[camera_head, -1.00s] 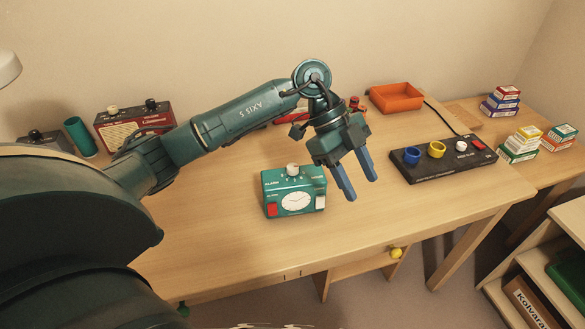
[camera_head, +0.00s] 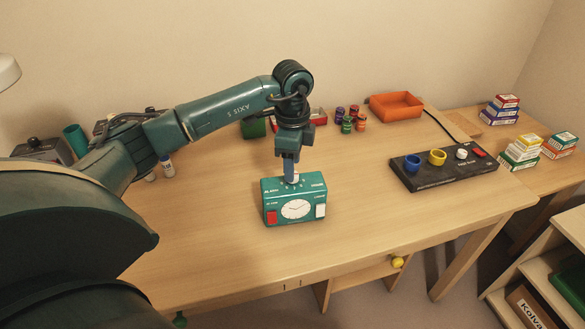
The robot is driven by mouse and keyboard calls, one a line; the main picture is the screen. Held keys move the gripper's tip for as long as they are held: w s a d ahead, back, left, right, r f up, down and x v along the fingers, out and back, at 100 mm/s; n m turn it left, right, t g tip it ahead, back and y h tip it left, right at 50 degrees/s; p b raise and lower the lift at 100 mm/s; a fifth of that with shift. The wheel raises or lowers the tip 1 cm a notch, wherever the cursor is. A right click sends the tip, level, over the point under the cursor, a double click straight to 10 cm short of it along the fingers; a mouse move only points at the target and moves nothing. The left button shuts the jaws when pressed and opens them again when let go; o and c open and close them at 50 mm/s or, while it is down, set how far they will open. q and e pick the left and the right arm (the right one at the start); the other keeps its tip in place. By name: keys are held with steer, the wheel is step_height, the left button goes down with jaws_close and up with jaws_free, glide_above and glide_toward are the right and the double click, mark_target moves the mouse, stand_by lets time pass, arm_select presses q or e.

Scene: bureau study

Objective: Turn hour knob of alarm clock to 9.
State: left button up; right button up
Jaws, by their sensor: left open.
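The teal alarm clock (camera_head: 280,213) stands upright on the desk, with its white dial facing the front. A red button is at its front left and a white one at its front right. The pale knob (camera_head: 296,180) on its top is mostly hidden behind my finger. My left gripper (camera_head: 290,180) points straight down over the knob, with its blue fingertips at the knob's height. It is open, seen edge-on, so one finger hides the other. I cannot tell whether the fingers touch the knob. My right gripper is not in view.
A black panel (camera_head: 430,178) with blue and yellow rings stands to the right. An orange tray (camera_head: 396,105) and several small jars (camera_head: 347,123) are at the back. Stacked boxes (camera_head: 522,150) are far right. The desk around the clock is clear.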

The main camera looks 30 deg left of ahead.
arm_select(q)
steer(key=shift+f, duration=1.25)
steer(key=shift+c, duration=0.5)
steer(key=c, duration=0.9)
